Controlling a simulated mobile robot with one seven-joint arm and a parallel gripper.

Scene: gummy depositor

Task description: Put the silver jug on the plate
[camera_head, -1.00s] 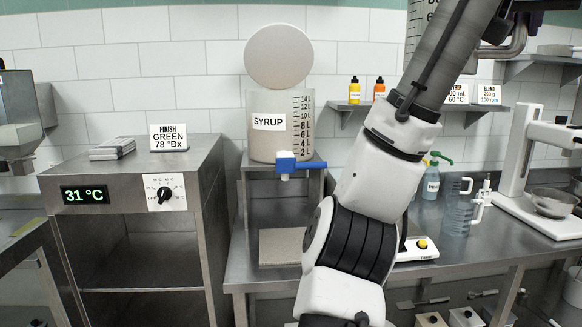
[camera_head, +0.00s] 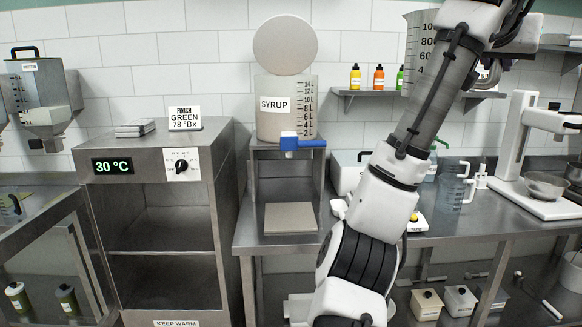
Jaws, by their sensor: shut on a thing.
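The silver jug (camera_head: 418,32), grey with black volume marks, is raised at the top right, partly hidden behind my arm. Its curved metal handle (camera_head: 490,78) shows on the other side of the arm. My gripper (camera_head: 497,62) is at this handle, shut on the jug; its fingertips are mostly hidden. The jug looks upright, and its contents cannot be seen. A flat beige square plate (camera_head: 290,217) lies on the steel stand below the syrup tap, bare and apart from the jug.
The syrup tank (camera_head: 297,92) with its blue tap (camera_head: 300,142) stands above the plate. A warming cabinet (camera_head: 150,225) reading 30 °C is at left. A wall shelf (camera_head: 365,93) holds small bottles. A balance (camera_head: 415,221), clear jugs (camera_head: 452,190) and a white stand (camera_head: 520,140) occupy the right bench.

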